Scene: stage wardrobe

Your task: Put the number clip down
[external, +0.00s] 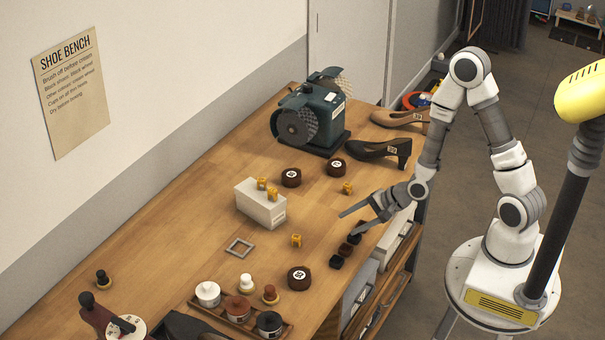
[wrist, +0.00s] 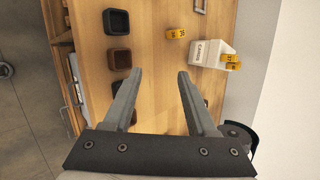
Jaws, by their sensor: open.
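The number clips are small and yellow-orange. Two clips (external: 267,188) sit on top of the white card box (external: 262,208). One clip (external: 296,239) stands on the bench in front of the box, and another clip (external: 347,187) is on the bench to the box's right. In the wrist view, a bench clip (wrist: 176,33) lies ahead of my fingers, and clips (wrist: 230,62) show on the card box (wrist: 208,52). My gripper (external: 346,222) is open, with nothing between the fingertips (wrist: 159,75). It is above the bench, apart from the clips.
Small dark square trays (external: 346,250) line the bench's right edge near my gripper. Brown round tins (external: 299,279) and a grey square frame (external: 240,248) lie around. Shoes (external: 382,150) and a green polishing machine (external: 311,120) stand at the back. Bench left of the box is clear.

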